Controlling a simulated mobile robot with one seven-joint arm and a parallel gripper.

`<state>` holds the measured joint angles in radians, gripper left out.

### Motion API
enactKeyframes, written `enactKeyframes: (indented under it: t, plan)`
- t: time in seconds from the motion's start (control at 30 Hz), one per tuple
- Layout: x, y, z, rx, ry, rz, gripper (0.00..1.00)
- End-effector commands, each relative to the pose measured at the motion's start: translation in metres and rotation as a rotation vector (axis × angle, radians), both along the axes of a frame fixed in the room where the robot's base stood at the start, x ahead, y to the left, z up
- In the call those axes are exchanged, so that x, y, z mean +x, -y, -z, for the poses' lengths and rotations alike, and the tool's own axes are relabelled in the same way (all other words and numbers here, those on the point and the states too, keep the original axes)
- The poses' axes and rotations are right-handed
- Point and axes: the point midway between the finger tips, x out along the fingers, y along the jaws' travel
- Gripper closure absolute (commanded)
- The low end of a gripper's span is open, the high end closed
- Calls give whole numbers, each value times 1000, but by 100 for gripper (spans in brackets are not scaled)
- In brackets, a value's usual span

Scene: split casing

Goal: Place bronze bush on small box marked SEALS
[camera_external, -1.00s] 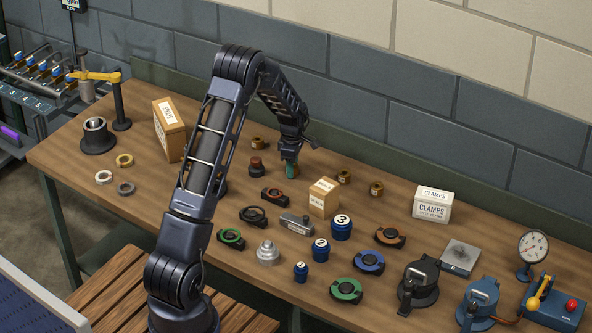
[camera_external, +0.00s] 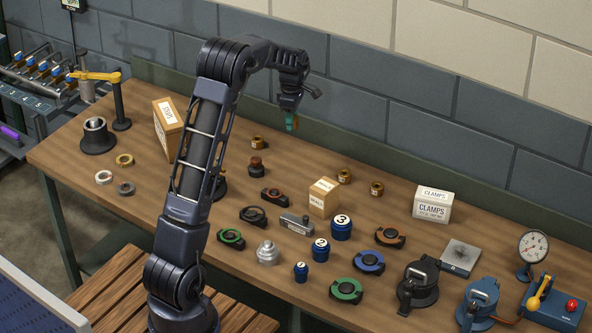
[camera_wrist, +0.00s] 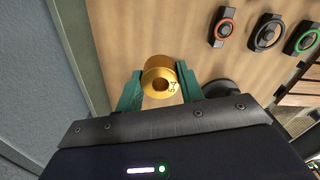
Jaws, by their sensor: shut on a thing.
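My gripper (camera_external: 291,122) is raised above the back of the bench, shut on a bronze bush. In the wrist view the bronze bush (camera_wrist: 160,82) sits between the two green fingers, with its round hole and a small mark on its face showing. In the external view the bush is mostly hidden by the fingers. The small cardboard box marked SEALS (camera_external: 323,197) stands on the bench to the right of and below my gripper in the picture, apart from it. Its top looks bare.
Other bronze bushes (camera_external: 344,176) stand behind the SEALS box. Blue numbered cylinders (camera_external: 341,229) and a grey block (camera_external: 296,224) stand close in front of it. A white CLAMPS box (camera_external: 432,204) is further right. A taller cardboard box (camera_external: 168,130) stands at the left.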

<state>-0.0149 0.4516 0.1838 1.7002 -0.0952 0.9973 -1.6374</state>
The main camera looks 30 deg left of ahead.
Motion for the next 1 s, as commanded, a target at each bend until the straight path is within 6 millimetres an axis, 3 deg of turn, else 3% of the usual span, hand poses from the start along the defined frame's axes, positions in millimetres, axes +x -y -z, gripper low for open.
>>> enactKeyframes:
  t: [0.13, 0.27, 0.5, 0.7, 0.83, 1.0]
  plan:
    - [-1, 5, -13, 0, 0, 0, 96]
    - [-8, 26, -29, 1, 3, -5, 96]
    - [-41, 99, -70, 1, 3, -36, 96]
    - [-74, 149, -99, 1, 2, -67, 96]
    - [-90, 169, -110, 0, 1, -82, 96]
    - [-99, 180, -114, 0, -1, -92, 96]
